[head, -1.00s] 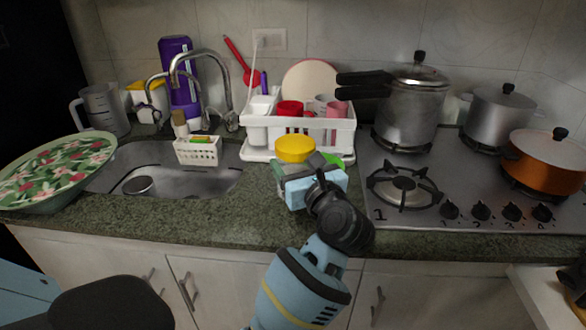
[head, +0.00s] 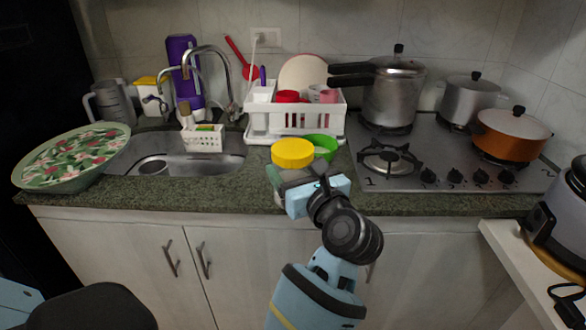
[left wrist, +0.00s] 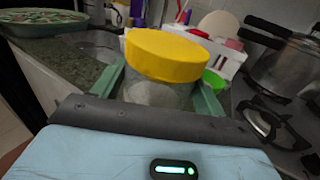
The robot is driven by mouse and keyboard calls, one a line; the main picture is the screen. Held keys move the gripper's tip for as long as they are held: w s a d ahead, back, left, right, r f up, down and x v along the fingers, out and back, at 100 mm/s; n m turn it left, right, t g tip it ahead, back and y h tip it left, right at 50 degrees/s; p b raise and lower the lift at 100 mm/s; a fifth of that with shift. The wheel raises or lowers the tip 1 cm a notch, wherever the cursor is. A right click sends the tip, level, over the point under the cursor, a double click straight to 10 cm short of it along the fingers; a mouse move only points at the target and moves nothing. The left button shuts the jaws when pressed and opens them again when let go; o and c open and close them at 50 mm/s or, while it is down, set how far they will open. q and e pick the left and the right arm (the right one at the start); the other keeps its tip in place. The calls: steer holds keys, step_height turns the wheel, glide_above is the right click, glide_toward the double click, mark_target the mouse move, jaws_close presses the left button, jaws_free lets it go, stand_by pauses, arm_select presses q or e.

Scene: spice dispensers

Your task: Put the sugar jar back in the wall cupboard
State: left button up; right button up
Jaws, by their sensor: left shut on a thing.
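The sugar jar, with a yellow lid (head: 292,152) and a clear body with pale contents, is in my left gripper (head: 290,178). In the left wrist view the jar (left wrist: 160,92) stands between the two green fingers, which are shut on its sides. The jar looks roughly upright, in front of the counter's edge region; whether it is clear of the counter is hard to tell. The lower part of the jar is hidden by the gripper. My right gripper does not show. The wall cupboard is not in these views.
A green bowl (head: 321,146) sits just behind the jar, before the white dish rack (head: 295,122). The sink (head: 190,160) and a floral tray (head: 72,160) are left. The stove (head: 430,158) with several pots is right. A cooker (head: 560,215) stands on a side shelf.

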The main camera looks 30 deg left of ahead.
arm_select(q)
steer(key=shift+s+d+r, duration=0.15)
steer(key=shift+s+d, duration=0.2)
steer(key=shift+s, duration=0.2)
steer(key=shift+a+f+t, duration=0.2)
steer(key=shift+f+t, duration=0.1)
steer(key=shift+f, duration=0.1)
steer(key=s+d+f+m+t+h, duration=0.8)
steer(key=m+h, duration=0.3)
steer(key=h, duration=0.4)
steer(key=shift+s+f+m, duration=0.4)
steer(key=shift+s+f, duration=0.1)
steer(key=shift+s, duration=0.25)
steer(key=shift+d+h, duration=0.15)
steer(key=shift+h, duration=0.25)
